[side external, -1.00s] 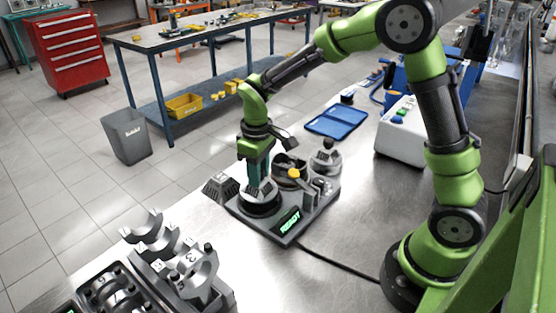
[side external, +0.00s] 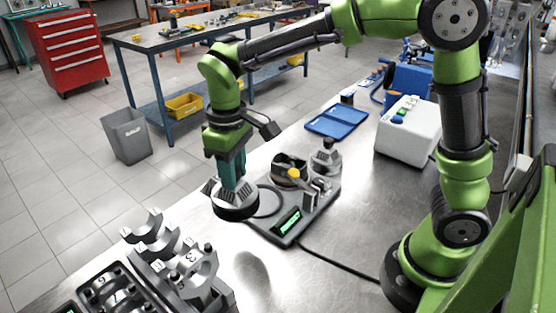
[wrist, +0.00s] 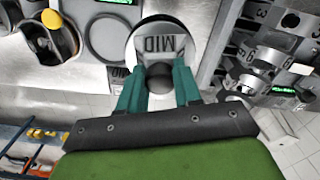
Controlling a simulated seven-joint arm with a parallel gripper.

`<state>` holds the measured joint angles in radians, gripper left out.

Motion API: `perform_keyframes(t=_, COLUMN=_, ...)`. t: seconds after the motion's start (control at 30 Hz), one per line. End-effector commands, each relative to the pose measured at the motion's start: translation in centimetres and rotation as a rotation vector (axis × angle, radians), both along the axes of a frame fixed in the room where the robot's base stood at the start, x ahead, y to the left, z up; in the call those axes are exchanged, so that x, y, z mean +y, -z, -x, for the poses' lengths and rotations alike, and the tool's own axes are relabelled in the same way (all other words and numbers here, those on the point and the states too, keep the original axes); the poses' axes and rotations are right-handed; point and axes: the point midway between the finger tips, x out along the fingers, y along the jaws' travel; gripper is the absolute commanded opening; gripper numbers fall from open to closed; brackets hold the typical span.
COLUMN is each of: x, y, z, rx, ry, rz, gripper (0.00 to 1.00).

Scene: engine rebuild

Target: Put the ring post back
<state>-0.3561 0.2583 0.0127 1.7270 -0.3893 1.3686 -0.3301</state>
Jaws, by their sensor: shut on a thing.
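My gripper (side external: 232,180) is shut on the dark knob of a post marked MID (side external: 236,210), which I take to be the ring post. It has a round dark base and pale grey sides, and hangs upright left of the dark station plate (side external: 290,226). In the wrist view the post (wrist: 150,45) sits between my teal fingers (wrist: 158,82). An empty round seat (side external: 267,201) shows on the plate; it also shows in the wrist view (wrist: 107,38), left of the post.
The plate also carries a dark cup (side external: 289,165) with a yellow knob and another knobbed grey post (side external: 326,160). Grey bearing caps stand on a rack (side external: 185,265) at front left. A blue tray (side external: 337,121) and a white box (side external: 408,132) are further back. A cable crosses the bench.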

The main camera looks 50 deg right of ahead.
Motion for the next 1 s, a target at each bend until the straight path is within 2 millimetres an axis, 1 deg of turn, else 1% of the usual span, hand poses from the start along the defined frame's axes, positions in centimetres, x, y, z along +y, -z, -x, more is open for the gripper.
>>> perform_keyframes(t=0.03, x=1.3, y=0.1, z=0.7, rx=-0.002, ry=0.017, rz=0.000, gripper=0.00)
perform_keyframes(t=0.07, x=1.8, y=0.3, z=1.0, rx=-0.003, ry=0.033, rz=0.000, gripper=0.00)
perform_keyframes(t=0.13, x=2.2, y=0.5, z=1.2, rx=-0.005, ry=0.082, rz=0.001, gripper=0.00)
perform_keyframes(t=0.27, x=2.1, y=1.1, z=1.2, rx=-0.008, ry=0.151, rz=0.000, gripper=0.00)
perform_keyframes(t=0.5, x=2.1, y=5.4, z=1.2, rx=-0.006, ry=0.169, rz=0.000, gripper=0.00)
perform_keyframes(t=0.67, x=2.1, y=7.0, z=1.1, rx=-0.009, ry=0.168, rz=-0.001, gripper=0.00)
perform_keyframes(t=0.9, x=2.1, y=10.1, z=1.1, rx=-0.008, ry=0.167, rz=-0.001, gripper=0.00)
perform_keyframes(t=1.0, x=2.1, y=10.6, z=1.1, rx=-0.010, ry=0.167, rz=-0.002, gripper=0.00)
